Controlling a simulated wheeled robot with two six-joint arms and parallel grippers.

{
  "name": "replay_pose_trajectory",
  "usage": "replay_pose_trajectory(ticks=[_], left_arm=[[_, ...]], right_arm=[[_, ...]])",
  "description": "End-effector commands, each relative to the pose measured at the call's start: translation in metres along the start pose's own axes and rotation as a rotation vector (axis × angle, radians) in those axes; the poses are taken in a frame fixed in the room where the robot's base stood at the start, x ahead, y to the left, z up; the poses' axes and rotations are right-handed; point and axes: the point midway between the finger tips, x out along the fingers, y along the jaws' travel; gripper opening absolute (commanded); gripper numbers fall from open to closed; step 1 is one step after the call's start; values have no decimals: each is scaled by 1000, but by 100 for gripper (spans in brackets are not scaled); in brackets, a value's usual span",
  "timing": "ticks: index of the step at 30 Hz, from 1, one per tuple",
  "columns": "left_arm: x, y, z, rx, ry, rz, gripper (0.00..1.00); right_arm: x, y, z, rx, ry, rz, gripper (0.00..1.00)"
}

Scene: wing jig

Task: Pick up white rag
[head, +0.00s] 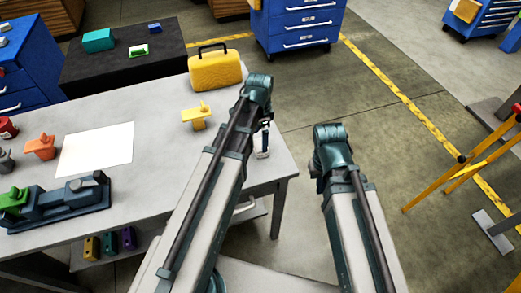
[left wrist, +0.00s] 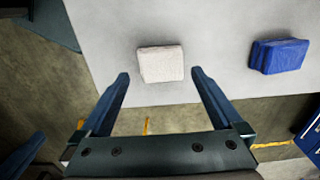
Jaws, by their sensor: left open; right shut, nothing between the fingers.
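The white rag (left wrist: 160,64) is a small folded block lying on the grey table top near its edge, in the left wrist view. My left gripper (left wrist: 160,74) is open, with its fingertips on either side of the rag's near part in that view and nothing held. In the head view my left gripper (head: 262,128) hangs over the right end of the table, and the rag there is mostly hidden by my arm. My right gripper (head: 316,168) is shut and empty, off the table to the right and partly hidden by its wrist.
A folded blue rag (left wrist: 280,55) lies right of the white one in the left wrist view. On the table (head: 150,190) stand a yellow case (head: 215,73), a yellow part (head: 196,117), a white sheet (head: 96,149) and a dark fixture (head: 65,205). Open floor lies right of the table.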

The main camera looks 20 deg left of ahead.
Motion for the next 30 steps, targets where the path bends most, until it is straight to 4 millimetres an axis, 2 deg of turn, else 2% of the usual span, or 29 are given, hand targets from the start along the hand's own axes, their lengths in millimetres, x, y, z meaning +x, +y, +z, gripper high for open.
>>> replay_pose_trajectory(ticks=[13, 23, 30], left_arm=[[48, 0, -1, 0, 0, 0, 100], [51, 0, -1, 0, 0, 0, 100], [51, 0, -1, 0, 0, 0, 59]], right_arm=[[48, -5, -3, 0, 0, 0, 0], [50, -5, -3, 0, 0, 0, 0], [50, -5, -3, 0, 0, 0, 0]])
